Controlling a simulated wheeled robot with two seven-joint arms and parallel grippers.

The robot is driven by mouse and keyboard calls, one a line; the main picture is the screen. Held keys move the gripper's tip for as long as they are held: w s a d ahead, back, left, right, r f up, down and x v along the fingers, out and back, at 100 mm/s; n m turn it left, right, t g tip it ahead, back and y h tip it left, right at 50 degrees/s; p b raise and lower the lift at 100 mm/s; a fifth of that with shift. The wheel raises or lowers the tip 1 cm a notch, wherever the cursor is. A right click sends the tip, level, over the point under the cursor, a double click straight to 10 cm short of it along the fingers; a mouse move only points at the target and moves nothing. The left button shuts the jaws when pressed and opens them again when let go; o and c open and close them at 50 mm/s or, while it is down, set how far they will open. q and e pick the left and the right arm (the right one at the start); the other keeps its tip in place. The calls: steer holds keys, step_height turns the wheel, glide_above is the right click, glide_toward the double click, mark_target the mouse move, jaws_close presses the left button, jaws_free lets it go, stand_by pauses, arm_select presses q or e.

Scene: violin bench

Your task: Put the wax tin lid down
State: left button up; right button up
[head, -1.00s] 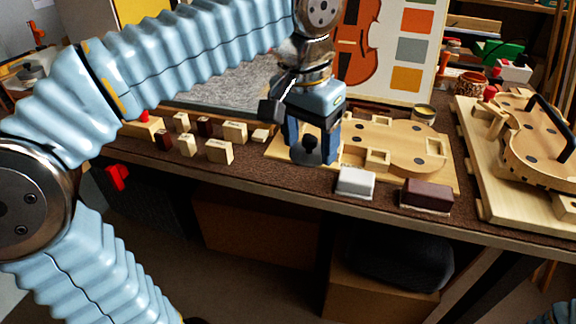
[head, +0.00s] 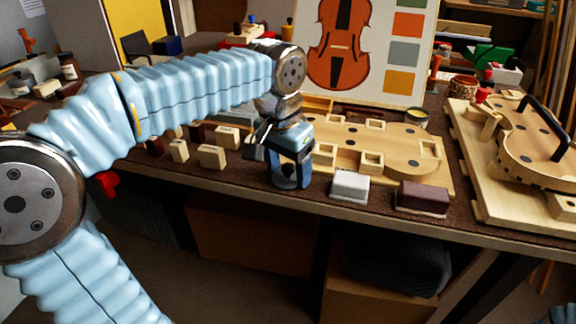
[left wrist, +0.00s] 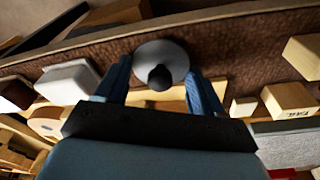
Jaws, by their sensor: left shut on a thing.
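My left gripper (head: 290,181) is shut on the wax tin lid (left wrist: 160,55), a round grey disc with a black knob. In the left wrist view, the left gripper (left wrist: 161,76) has one blue finger on either side of the disc. In the head view, the lid is mostly hidden between the fingers near the bench's front edge. I cannot tell whether it touches the bench. The wax tin (head: 415,118), with yellowish contents, stands at the back right of the violin board.
The wooden violin board (head: 440,180) lies right of my left gripper. A white block (head: 349,184) and a dark red block (head: 423,196) sit along the front edge. Several small wooden blocks (head: 212,156) stand to the left. A violin body (head: 540,140) lies far right.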

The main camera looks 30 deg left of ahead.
mark_target(282, 182)
arm_select(q)
steer(key=shift+f, duration=0.15)
steer(key=o, duration=0.7)
steer(key=shift+o, duration=0.2)
steer(key=shift+r, duration=0.25)
step_height(282, 182, up, 12)
steer(key=s+p, duration=0.1)
steer(key=p, duration=0.1)
steer(key=shift+s+a, duration=0.15)
steer(key=shift+s, duration=0.25)
steer(key=shift+f, duration=0.15)
